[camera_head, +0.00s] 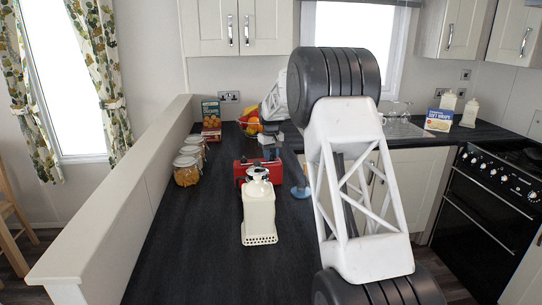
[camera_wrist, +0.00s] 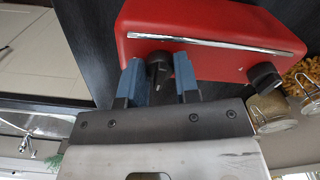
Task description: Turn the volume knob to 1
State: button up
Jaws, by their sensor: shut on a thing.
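A red box-shaped device (camera_wrist: 205,35) with a bright metal strip fills the top of the wrist view. Two black knobs stick out from its side. My gripper (camera_wrist: 158,72) has its two blue-grey fingers closed around the left black knob (camera_wrist: 159,73). The other black knob (camera_wrist: 265,75) is free, to the right. I cannot read any marks or numbers by the knobs, so which one is the volume knob does not show. In the head view the red device (camera_head: 240,172) stands on the dark counter, partly hidden behind a cream container. My gripper is at its far side there.
The cream container (camera_head: 259,215) stands just in front of the device. Several glass jars (camera_head: 186,170) line the left edge by a low wall (camera_head: 110,210). A food box (camera_head: 211,118) and a fruit bowl (camera_head: 250,125) stand behind. The front left counter (camera_head: 190,255) is clear.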

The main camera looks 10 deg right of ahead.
jog(key=n, duration=0.9)
jog(key=shift+n, duration=0.3)
jog(key=n, duration=0.9)
jog(key=shift+n, duration=0.3)
jog(key=o, duration=0.9)
jog(key=shift+o, duration=0.2)
jog(key=shift+r, duration=0.1)
jog(key=shift+r, duration=3.8)
